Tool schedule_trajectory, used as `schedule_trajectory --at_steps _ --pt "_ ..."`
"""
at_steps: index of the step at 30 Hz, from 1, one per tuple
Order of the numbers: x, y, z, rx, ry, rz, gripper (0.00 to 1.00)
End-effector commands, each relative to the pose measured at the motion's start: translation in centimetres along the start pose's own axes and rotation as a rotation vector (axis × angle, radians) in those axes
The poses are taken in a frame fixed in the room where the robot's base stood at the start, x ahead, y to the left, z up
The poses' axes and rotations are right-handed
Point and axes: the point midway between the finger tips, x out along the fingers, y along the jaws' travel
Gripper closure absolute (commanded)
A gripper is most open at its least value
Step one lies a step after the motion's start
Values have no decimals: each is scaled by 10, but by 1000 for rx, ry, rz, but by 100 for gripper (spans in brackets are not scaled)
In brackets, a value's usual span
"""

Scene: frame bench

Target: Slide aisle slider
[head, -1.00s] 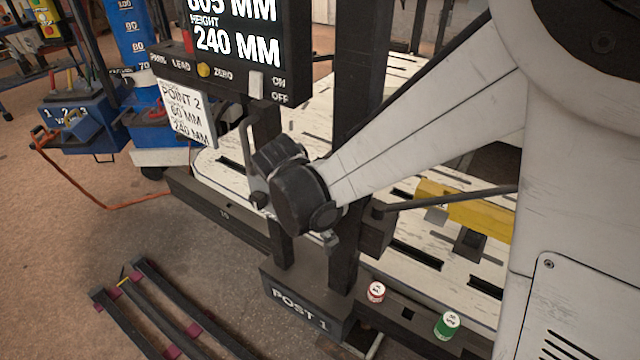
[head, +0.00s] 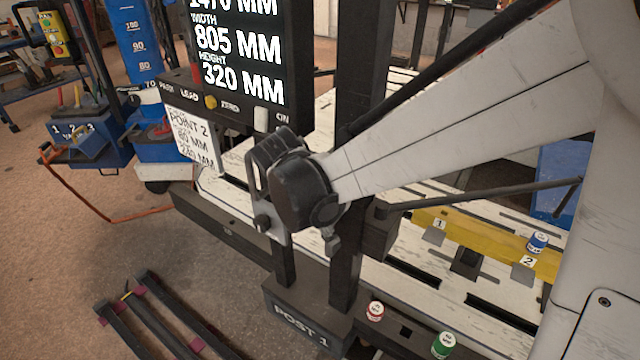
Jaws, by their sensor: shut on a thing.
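My arm reaches in from the right, and my gripper (head: 272,228) is at the dark upright post (head: 345,270) marked POST 1. The slider, a dark block (head: 378,236) on the post, carries a thin dark rod (head: 480,195) that reaches right across the frame bench. My gripper is shut on the slider; my dark wrist hides most of the contact and the fingertips. The display (head: 240,55) above reads width 805 MM and height 320 MM; its top line is cut off.
A white card (head: 190,138) reads POINT 2, 80 MM and 240 MM. A yellow beam (head: 440,222) lies on the pale bench (head: 405,262). Red (head: 375,311) and green (head: 443,344) capped pieces sit near the post. Dark rails (head: 165,315) lie on the floor at lower left.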

Motion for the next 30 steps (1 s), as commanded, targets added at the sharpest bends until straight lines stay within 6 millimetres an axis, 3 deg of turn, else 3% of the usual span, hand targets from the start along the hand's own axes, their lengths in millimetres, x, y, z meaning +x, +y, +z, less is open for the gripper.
schedule_trajectory --at_steps 3,9,23,24,27,30 --pt "-27 0 11 0 0 0 100" --pt "-54 0 22 0 0 0 100" --pt "-61 0 25 0 0 0 100" --pt "-61 0 25 0 0 0 81" --pt "-61 0 25 0 0 0 68" --pt "-61 0 25 0 0 0 67"
